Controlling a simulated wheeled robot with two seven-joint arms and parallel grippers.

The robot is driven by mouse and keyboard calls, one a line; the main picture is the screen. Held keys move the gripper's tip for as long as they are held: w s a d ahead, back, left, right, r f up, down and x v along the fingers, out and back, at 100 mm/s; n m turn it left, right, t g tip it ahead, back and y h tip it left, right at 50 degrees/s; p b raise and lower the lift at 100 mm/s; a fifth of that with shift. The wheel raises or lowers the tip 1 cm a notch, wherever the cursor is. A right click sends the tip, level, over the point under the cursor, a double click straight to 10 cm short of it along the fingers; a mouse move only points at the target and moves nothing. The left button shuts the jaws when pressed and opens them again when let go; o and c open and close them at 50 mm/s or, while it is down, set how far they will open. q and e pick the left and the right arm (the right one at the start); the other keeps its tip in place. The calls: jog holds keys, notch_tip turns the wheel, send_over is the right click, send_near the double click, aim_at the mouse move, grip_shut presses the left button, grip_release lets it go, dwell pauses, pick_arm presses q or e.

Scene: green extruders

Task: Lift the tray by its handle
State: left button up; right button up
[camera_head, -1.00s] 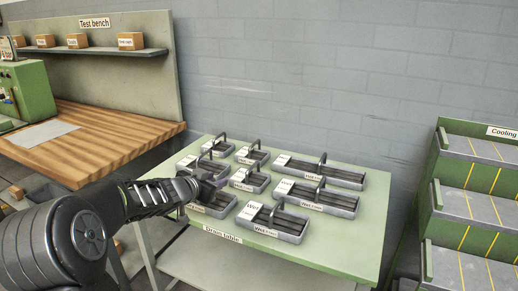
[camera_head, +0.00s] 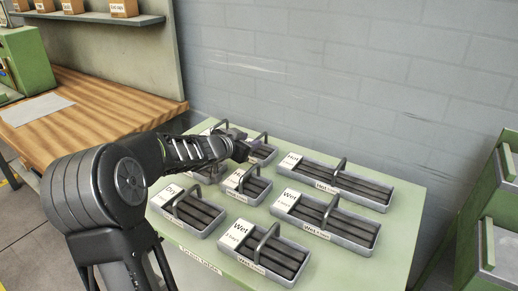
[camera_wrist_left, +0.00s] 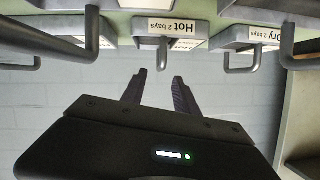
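Several grey metal trays with dark bars and arched handles stand on the green drain table; the task does not say which tray. My left gripper (camera_head: 240,148) is over the back rows, close to a small back tray (camera_head: 263,153) that it partly hides. In the left wrist view my left gripper (camera_wrist_left: 160,78) has its two fingers apart with nothing between them. The handle appears not to touch the fingers. My right gripper is not in view.
On the drain table (camera_head: 405,205) are a long "Hot" tray (camera_head: 375,193), a long "Wet" tray (camera_head: 350,230), a front "Wet" tray (camera_head: 285,262) and a "Dry" tray (camera_head: 205,215). A wooden bench (camera_head: 100,125) is left, a green stepped rack (camera_head: 490,225) right, and a brick wall behind.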

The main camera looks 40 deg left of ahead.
aim_at(260, 136)
pick_arm(q)
jog(key=shift+b+x, duration=0.3)
jog(key=shift+x, duration=1)
jog(key=shift+w+f, duration=0.25)
jog(key=shift+w, duration=0.15)
jog(key=b+x, duration=0.1)
jog(key=x, duration=0.3)
jog(key=shift+w+a, duration=0.15)
jog(key=shift+w, duration=0.05)
jog(key=shift+c, duration=0.5)
grip_shut()
